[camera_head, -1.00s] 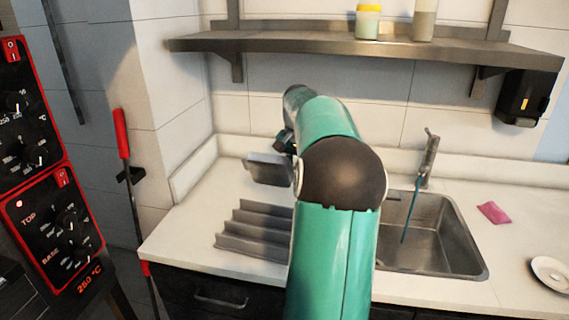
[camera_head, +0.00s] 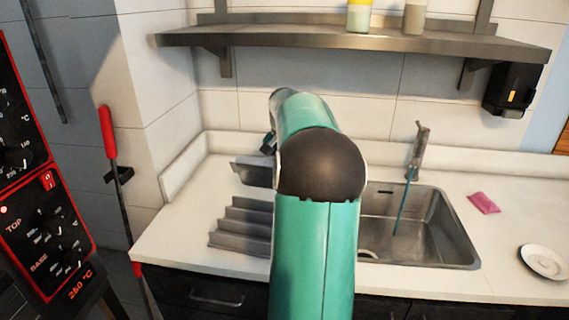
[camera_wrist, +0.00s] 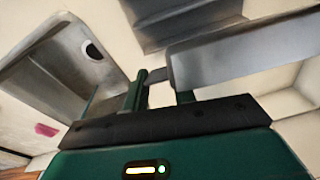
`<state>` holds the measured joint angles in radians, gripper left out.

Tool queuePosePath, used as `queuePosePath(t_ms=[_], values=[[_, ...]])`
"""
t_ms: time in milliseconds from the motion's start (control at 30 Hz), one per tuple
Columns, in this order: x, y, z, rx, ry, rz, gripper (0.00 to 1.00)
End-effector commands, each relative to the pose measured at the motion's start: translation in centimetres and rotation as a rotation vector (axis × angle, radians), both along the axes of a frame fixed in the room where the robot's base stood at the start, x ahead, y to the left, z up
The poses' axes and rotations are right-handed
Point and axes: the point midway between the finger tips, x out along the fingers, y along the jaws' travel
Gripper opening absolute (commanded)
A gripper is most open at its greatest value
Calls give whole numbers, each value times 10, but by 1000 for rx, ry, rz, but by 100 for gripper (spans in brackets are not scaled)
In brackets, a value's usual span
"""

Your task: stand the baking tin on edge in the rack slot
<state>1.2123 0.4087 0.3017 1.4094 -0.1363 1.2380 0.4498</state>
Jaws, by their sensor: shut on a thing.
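The baking tin (camera_head: 253,173) is a grey, shallow metal piece. In the head view it is held tilted above the back of the rack, apart from it, and its right part is hidden by my arm. In the wrist view the tin (camera_wrist: 245,55) reaches from my fingers to the right edge. My gripper (camera_wrist: 160,92) is shut on the tin's near end; in the head view it is mostly hidden behind my green arm. The grey ridged rack (camera_head: 238,232) lies on the counter left of the sink, its right side hidden. It also shows at the top of the wrist view (camera_wrist: 190,18).
The sink (camera_head: 425,235) with its tap (camera_head: 419,150) is right of my arm. A pink cloth (camera_head: 484,203) and a white plate (camera_head: 545,261) lie farther right. A metal shelf (camera_head: 350,38) hangs above. Bare counter (camera_head: 185,220) lies left of the rack.

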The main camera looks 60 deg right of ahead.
Motion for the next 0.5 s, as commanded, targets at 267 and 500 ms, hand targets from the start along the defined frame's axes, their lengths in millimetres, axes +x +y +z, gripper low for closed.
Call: queuePosePath(t_ms=[267, 500], values=[[1, 0, -25, -1, 1, -1, 2], [2, -1, -47, 0, 1, -1, 2]])
